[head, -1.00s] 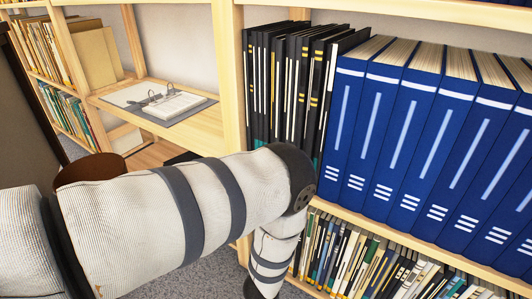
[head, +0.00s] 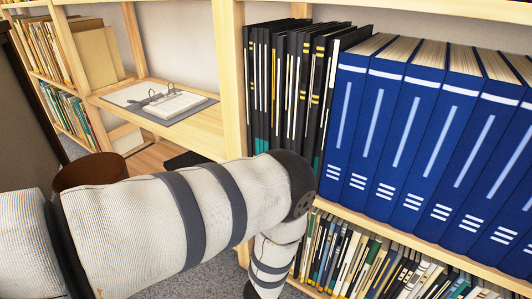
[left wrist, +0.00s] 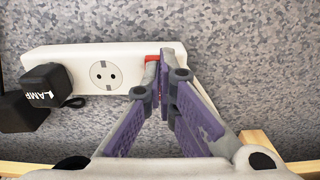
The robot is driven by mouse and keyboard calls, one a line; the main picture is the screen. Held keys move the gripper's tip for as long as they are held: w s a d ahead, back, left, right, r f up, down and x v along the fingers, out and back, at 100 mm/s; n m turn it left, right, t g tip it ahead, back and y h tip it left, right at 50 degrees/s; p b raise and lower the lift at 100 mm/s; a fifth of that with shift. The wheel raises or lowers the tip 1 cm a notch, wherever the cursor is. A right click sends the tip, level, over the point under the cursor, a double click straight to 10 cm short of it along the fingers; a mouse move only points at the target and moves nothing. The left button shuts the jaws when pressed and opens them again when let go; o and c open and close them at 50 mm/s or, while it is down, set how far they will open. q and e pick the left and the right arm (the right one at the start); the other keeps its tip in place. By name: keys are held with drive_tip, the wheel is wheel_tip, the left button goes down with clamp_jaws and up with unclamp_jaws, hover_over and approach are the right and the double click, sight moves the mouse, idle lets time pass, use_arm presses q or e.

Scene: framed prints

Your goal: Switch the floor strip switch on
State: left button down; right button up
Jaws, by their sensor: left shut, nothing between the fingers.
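In the left wrist view a white floor strip (left wrist: 108,54) lies on the grey speckled carpet. It has a round socket (left wrist: 105,74) in its middle. A black plug marked LAMP (left wrist: 47,84) sits at its left end. A red switch (left wrist: 152,58) shows on the strip, partly hidden by my fingers. My left gripper (left wrist: 166,52) is shut and empty, its purple-padded fingertips over the strip beside the red switch. I cannot tell whether they touch it, or which way the switch is set. In the head view my left arm hides the strip. My right gripper is not in view.
In the head view a wooden shelf holds blue binders (head: 415,140), black folders (head: 290,95) and a lower row of thin books (head: 385,268). An open ring binder (head: 165,102) lies on a shelf at left. A brown round bin (head: 90,170) stands behind my arm.

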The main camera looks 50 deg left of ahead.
use_arm(q)
wheel_tip(320, 180, up, 7)
drive_tip(key=p, duration=0.6)
idle(0.3)
